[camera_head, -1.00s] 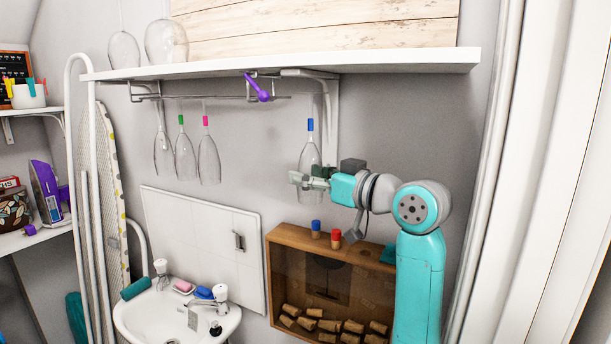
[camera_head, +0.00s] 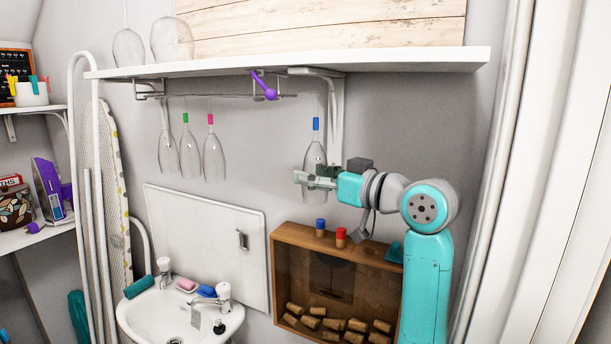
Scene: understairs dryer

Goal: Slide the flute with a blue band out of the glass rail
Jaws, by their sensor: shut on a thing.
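The flute with a blue band (camera_head: 316,155) hangs upside down, upright, below the shelf, its blue band (camera_head: 316,124) on the stem. My gripper (camera_head: 317,178) is shut on its bowl from the right. The wire glass rail (camera_head: 215,96) is fixed under the shelf. The flute's stem stands just right of the rail's visible right end; its clear foot is too faint to make out. Two more flutes, with a green band (camera_head: 189,150) and a pink band (camera_head: 213,155), and a plain one (camera_head: 168,150) hang at the rail's left.
A purple thing (camera_head: 264,87) sits at the rail between the flutes. The white shelf (camera_head: 290,65) and its bracket (camera_head: 335,115) are close above and behind the held flute. Below is a wooden box (camera_head: 285,232) with corks, two stoppers on top. A sink (camera_head: 150,312) is lower left.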

